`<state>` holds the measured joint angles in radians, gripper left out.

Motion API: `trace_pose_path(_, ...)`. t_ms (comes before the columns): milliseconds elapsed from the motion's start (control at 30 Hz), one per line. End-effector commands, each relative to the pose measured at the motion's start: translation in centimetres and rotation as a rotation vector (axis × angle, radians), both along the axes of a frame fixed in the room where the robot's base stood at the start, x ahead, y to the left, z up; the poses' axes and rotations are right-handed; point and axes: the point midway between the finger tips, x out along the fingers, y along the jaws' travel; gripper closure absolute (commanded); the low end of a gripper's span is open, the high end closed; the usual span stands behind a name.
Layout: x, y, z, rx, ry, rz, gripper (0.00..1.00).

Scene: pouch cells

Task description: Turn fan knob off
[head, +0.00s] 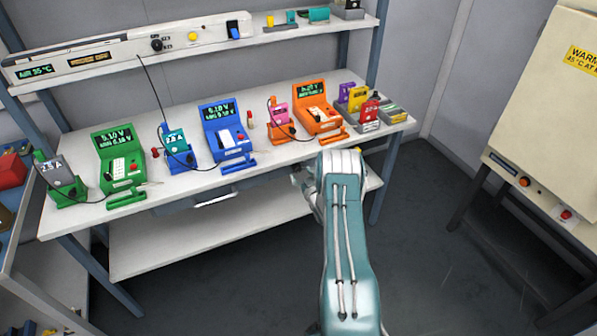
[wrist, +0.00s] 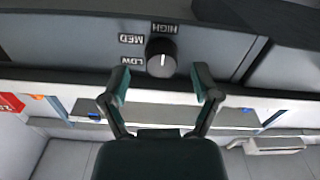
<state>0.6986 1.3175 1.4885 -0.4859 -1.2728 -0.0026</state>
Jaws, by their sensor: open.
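A round black knob (wrist: 161,57) sits on a dark grey panel in the wrist view. The labels LOW, MED and HIGH stand around it, turned upside down. My gripper (wrist: 158,80) is open, with one finger on each side of the knob's lower part and nothing between the fingers. In the head view my arm hides the gripper. A small black knob (head: 157,44) shows there on a long white panel; I cannot tell if it is the same one.
A white workbench (head: 75,215) carries several coloured testers, including a green one (head: 117,150) and a blue one (head: 225,118). A thin black cable hangs from the white panel. A cream cabinet (head: 545,110) with a yellow warning label stands at right. The dark floor between is clear.

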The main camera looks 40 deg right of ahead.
Motion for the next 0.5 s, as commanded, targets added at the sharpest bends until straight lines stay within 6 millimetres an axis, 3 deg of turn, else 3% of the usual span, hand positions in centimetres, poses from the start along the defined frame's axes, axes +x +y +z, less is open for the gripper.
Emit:
trace_pose_path(200,1.8,-0.4,0.0,0.000,-0.001,0.001,0.21)
trace_pose_path(467,2.0,-0.5,0.0,0.001,0.001,0.000,0.21)
trace_pose_path(500,2.0,-0.5,0.0,0.001,0.001,0.000,0.25)
